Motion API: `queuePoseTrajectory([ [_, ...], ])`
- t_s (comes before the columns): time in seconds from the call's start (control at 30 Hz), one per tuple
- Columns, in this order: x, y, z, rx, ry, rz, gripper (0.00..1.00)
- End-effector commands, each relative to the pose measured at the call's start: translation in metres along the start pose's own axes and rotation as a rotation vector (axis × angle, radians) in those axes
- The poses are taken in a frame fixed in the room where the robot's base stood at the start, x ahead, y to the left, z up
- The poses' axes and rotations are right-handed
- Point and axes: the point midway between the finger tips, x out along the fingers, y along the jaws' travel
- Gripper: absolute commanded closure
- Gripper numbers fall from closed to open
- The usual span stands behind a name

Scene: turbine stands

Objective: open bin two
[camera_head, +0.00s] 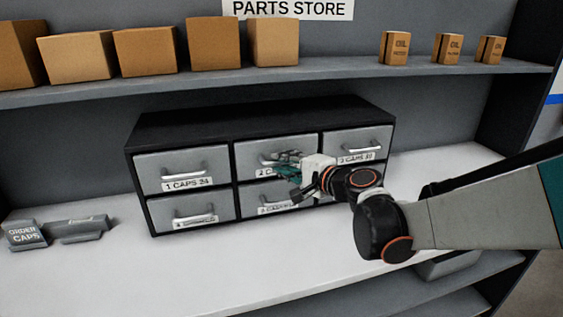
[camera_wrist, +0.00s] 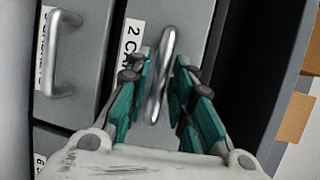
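Bin two is the top middle drawer (camera_head: 251,151) of a black cabinet, with a grey front, a silver handle and a label starting "2 C". It looks closed. In the wrist view its front (camera_wrist: 187,22) is turned sideways, with the handle (camera_wrist: 163,75) in the middle. My gripper (camera_head: 283,165) is at this drawer in the head view and hides part of its front and label. In the wrist view my gripper (camera_wrist: 163,92) has its teal fingers apart, one on each side of the handle. Gaps show between the fingers and the bar.
The black cabinet (camera_head: 262,116) holds several other shut drawers, including bin one (camera_head: 165,165) and bin three (camera_head: 343,143). An order caps tray (camera_head: 25,235) is at left on the white shelf. Boxes line the upper shelf (camera_head: 330,67). The white shelf in front of the cabinet (camera_head: 240,270) is clear.

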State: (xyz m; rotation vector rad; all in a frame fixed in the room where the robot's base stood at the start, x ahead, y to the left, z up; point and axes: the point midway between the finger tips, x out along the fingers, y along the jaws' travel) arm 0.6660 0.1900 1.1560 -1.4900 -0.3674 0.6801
Motion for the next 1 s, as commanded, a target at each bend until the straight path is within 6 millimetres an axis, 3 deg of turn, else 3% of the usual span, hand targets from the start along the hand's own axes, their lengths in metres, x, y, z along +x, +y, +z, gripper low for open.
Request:
queuePoseTrajectory([
  [0.2, 0.015, 0.000, 0.001, 0.001, -0.001, 0.000, 0.79],
  [0.47, 0.016, 0.000, 0.000, 0.001, 0.000, 0.000, 0.79],
  [0.5, 0.016, 0.000, 0.000, 0.001, 0.000, 0.000, 0.81],
  [0.6, 0.016, 0.000, 0.000, 0.001, 0.000, 0.000, 1.00],
  [1.0, 0.005, 0.002, 0.005, 0.000, 0.000, 0.000, 1.00],
])
